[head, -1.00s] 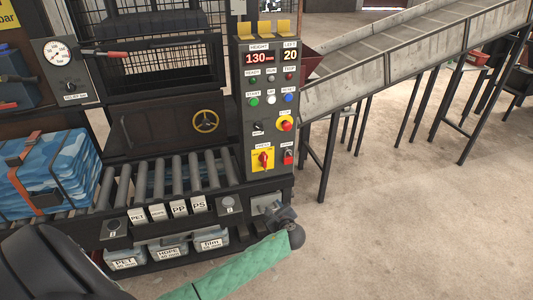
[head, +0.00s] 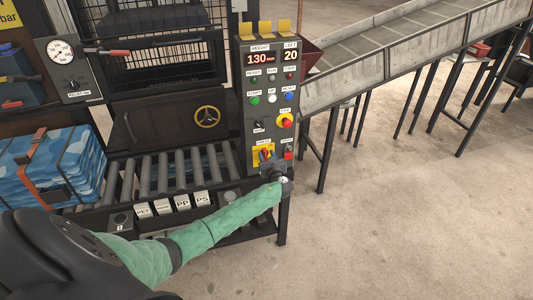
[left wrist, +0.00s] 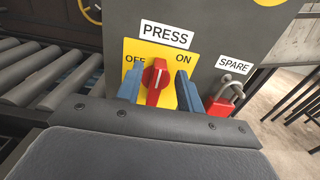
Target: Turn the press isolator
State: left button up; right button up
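The press isolator is a red rotary knob (left wrist: 156,84) on a yellow plate (left wrist: 160,54) labelled PRESS, with OFF to the left and ON to the right. Its white line stands near upright, leaning slightly right. In the head view the yellow plate (head: 257,154) shows low on the control panel, partly hidden by my gripper. My left gripper (left wrist: 158,72) has its two blue fingers on either side of the knob, open, with a gap visible at the right finger. In the head view my left gripper (head: 268,163) is at the panel. My right gripper is not in view.
A red padlock (left wrist: 222,106) hangs at the SPARE position just right of the isolator. The control panel (head: 245,110) carries buttons and a red mushroom button (head: 285,120) above. Rollers (head: 170,175) lie left, and open floor (head: 420,220) right.

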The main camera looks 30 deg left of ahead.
pick_arm(q)
jog(key=shift+w+a, duration=0.3)
jog(key=shift+a, duration=0.1)
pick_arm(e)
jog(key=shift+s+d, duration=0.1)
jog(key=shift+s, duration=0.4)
pick_arm(q)
grip_shut()
jog(key=shift+f, duration=0.1)
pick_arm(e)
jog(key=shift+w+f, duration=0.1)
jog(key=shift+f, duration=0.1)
